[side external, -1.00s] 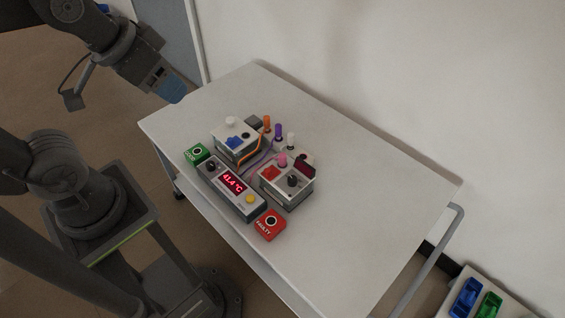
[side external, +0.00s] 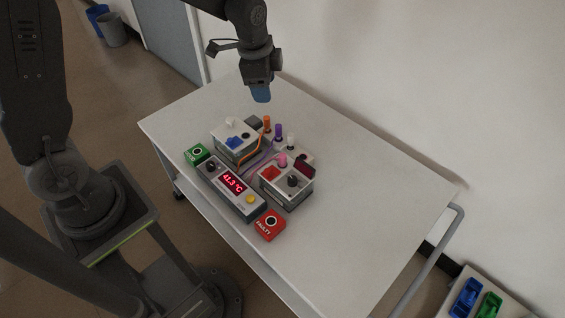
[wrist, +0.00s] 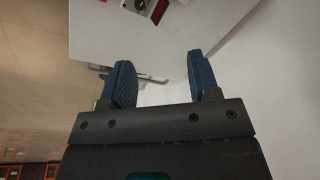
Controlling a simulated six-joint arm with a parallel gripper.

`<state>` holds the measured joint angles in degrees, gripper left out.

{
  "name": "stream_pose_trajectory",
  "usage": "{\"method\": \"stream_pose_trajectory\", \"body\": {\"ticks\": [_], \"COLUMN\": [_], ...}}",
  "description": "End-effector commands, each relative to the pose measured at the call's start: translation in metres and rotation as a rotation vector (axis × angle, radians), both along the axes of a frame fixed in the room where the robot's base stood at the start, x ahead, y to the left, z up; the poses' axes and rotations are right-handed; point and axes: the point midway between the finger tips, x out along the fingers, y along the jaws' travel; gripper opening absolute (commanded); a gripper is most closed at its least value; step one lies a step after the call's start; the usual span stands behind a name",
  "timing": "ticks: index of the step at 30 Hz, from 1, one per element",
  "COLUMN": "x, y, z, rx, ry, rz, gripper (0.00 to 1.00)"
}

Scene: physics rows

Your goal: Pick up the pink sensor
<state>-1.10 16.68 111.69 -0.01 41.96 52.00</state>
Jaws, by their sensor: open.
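The pink sensor (side external: 283,160) is a small upright pink-topped piece among the instruments on the white table, by the back edge of the right-hand box. A thin pink-purple cable runs near it. My gripper (side external: 261,97) is in the air above the far part of the table, up and to the left of the pink sensor and apart from it. In the wrist view its two blue fingers (wrist: 160,80) are spread with nothing between them. The pink sensor cannot be made out in the wrist view.
Orange (side external: 266,123), purple (side external: 278,131) and white (side external: 291,140) upright pieces stand close to the pink one. A display unit (side external: 234,185), a green block (side external: 196,153) and a red block (side external: 270,225) sit in front. The table's right side (side external: 380,210) is clear.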

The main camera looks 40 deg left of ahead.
Motion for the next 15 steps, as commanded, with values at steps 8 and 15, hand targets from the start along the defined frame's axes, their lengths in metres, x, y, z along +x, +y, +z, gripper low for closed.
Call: {"method": "stream_pose_trajectory", "body": {"ticks": [8, 15], "x": [0.045, 0.054], "y": [0.004, 0.006], "z": [-0.114, -0.164], "rx": [0.031, 0.035], "ry": [0.123, 0.164], "rz": [-0.313, -0.448], "gripper": [0.56, 0.56]}}
